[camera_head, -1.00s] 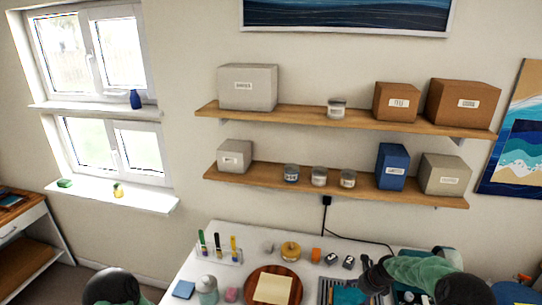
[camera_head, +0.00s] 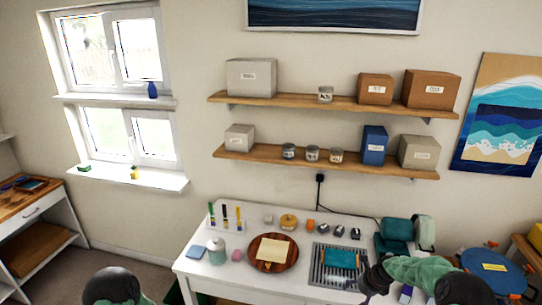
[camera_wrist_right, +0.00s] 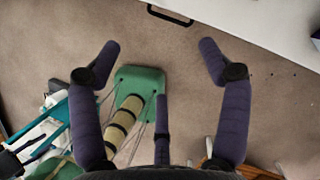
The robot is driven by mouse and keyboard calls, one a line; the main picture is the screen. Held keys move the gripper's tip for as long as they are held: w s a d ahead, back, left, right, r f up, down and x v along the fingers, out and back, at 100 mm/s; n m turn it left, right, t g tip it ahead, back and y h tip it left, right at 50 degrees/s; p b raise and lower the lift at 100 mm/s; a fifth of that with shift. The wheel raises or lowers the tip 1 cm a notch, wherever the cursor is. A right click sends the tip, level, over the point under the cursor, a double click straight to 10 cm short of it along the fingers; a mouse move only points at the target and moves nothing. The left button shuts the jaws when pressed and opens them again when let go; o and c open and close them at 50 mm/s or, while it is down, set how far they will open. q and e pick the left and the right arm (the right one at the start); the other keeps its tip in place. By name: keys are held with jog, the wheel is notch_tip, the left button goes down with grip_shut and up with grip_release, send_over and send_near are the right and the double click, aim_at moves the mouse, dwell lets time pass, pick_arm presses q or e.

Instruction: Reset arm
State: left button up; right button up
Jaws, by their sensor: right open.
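My right gripper (camera_head: 370,284) shows in the head view at the front of the white table, near its front right part. Its fingers are dark and its arm is green and black. In the right wrist view the right gripper (camera_wrist_right: 160,52) has its purple fingers spread wide with nothing between them. Carpet lies below it. My left gripper is out of view; only a black and green part of the left arm shows at the bottom left of the head view.
The white table (camera_head: 205,272) holds a round wooden board (camera_head: 254,262), a ribbed tray (camera_head: 318,272), bottles, jars and small boxes. A blue round-topped stand (camera_head: 490,268) is at the right. Two wall shelves (camera_head: 290,157) hold boxes and jars. Carpet is open at the left.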

jog(key=s+a+f+n+g+y+b, duration=0.1)
jog(key=s+a+f+n+b, duration=0.5)
jog(key=f, duration=0.4)
jog(key=s+a+f+n+b, duration=0.4)
jog(key=s+a+f+n, duration=0.3)
jog(key=f, duration=0.3)
jog(key=s+a+f+n+b, duration=0.3)
jog(key=s+n, duration=0.1)
jog(key=s, duration=0.3)
jog(key=s+a+f+n+g+b, duration=0.1)
jog(key=s+a+f+n+b, duration=0.2)
jog(key=s, duration=0.5)
jog(key=s+a+f+n+g+b, duration=0.1)
jog(key=s+a+f+n+b, duration=0.2)
jog(key=s+f+n, duration=0.2)
jog(key=shift+s+n+y+b, duration=0.3)
jog(key=shift+s+n+b, duration=0.1)
jog(key=shift+s, duration=0.8)
jog(key=shift+a, duration=0.1)
